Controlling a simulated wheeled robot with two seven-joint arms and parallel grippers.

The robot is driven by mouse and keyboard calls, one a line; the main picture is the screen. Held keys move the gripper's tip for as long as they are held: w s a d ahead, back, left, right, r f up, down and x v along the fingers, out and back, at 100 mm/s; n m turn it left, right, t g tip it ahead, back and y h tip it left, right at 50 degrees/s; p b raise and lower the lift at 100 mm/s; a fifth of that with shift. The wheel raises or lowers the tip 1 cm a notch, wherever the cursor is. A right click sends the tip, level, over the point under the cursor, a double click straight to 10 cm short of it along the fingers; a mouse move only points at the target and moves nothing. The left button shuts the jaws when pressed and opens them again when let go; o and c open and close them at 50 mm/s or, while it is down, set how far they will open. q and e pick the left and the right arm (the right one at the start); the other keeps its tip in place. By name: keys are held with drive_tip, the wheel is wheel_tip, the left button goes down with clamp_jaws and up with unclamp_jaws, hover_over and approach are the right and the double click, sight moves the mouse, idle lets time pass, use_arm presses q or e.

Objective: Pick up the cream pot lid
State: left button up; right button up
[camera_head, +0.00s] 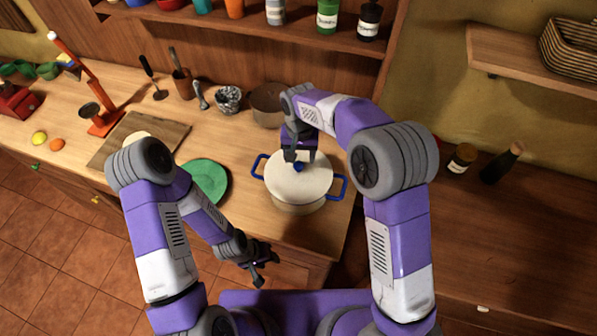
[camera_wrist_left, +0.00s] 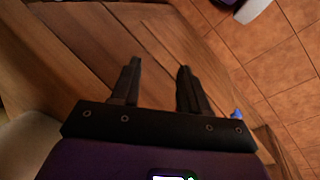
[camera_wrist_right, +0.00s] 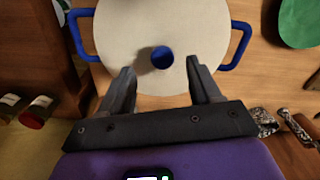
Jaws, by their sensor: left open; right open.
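The cream pot lid (camera_head: 316,180) lies on a cream pot (camera_head: 298,208) with blue side handles, near the counter's front edge. Its round blue knob (camera_head: 298,167) stands at the centre. My right gripper (camera_head: 299,158) is above the lid, close to the knob. In the right wrist view the lid (camera_wrist_right: 120,40) fills the upper middle, and the knob (camera_wrist_right: 162,57) shows just beyond and between the open fingers (camera_wrist_right: 162,75). My left gripper (camera_head: 258,275) is open and empty, low in front of the counter. The left wrist view shows its fingers (camera_wrist_left: 157,75) apart with nothing between.
A green plate (camera_head: 207,181) lies left of the pot. A cutting board (camera_head: 130,140) lies further left. A shelf (camera_head: 250,25) with bottles runs along the back.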

sight(298, 164)
wheel_tip(298, 164, down, 4)
drive_tip(key=shift+w+a+r, duration=0.1)
drive_tip(key=shift+w+a, duration=0.05)
clamp_jaws()
idle(0.3)
